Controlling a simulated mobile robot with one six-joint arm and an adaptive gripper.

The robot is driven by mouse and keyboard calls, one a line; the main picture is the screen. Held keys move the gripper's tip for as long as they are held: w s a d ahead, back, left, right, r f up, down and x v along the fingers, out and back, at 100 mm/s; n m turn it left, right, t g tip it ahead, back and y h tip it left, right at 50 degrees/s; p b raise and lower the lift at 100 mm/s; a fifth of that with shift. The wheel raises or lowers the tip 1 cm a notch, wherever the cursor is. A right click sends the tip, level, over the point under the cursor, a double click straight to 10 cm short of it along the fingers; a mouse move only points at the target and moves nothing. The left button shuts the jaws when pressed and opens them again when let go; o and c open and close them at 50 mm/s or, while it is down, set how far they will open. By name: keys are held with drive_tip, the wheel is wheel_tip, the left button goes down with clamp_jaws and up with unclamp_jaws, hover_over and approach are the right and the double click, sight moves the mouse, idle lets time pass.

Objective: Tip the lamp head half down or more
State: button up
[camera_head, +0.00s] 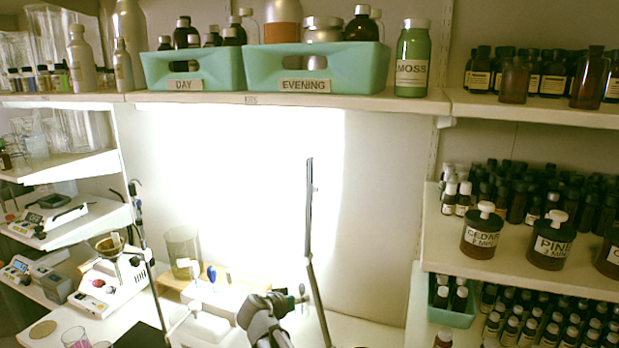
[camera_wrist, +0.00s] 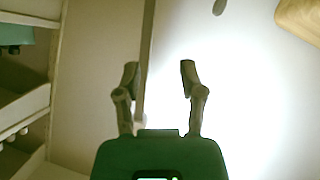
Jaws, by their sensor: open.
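The lamp stands on the bench as a thin dark post (camera_head: 318,300). Its lamp head (camera_head: 309,205) looks like a narrow upright bar, seen nearly edge-on, with bright light on the wall around it. My gripper (camera_head: 288,301) is low in the head view, left of the post; its fingers are small there. In the wrist view my gripper (camera_wrist: 158,75) is open, with its two fingers apart. A thin upright bar (camera_wrist: 148,50), probably part of the lamp, shows between the fingers, close to the left one. I cannot tell whether it touches.
A shelf above holds the DAY bin (camera_head: 190,70), the EVENING bin (camera_head: 315,68) and a green MOSS bottle (camera_head: 412,65). Crowded bottle shelves (camera_head: 515,250) stand at right. A glass cylinder (camera_head: 183,250) and lab devices stand at left. The wall behind the lamp is clear.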

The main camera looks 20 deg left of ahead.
sight(307, 196)
drive_tip(key=s+r+m+t+y+p, duration=0.1)
drive_tip(key=s+r+t+p, duration=0.2)
drive_tip(key=r+p, duration=0.6)
drive_tip(key=s+r+m+t+y+p, duration=0.1)
drive_tip(key=r+p, duration=0.9)
drive_tip(key=r, duration=1)
drive_tip(key=shift+s+d+r+m+t+y+p, duration=0.15)
drive_tip(key=shift+s+r+m+t+y+p, duration=0.25)
drive_tip(key=shift+s+t, duration=0.7)
drive_tip(key=shift+f, duration=0.15)
drive_tip(key=w, duration=0.9)
drive_tip(key=w+d, duration=0.1)
drive_tip(key=w, duration=0.3)
drive_tip(key=shift+w, duration=0.35)
clamp_jaws()
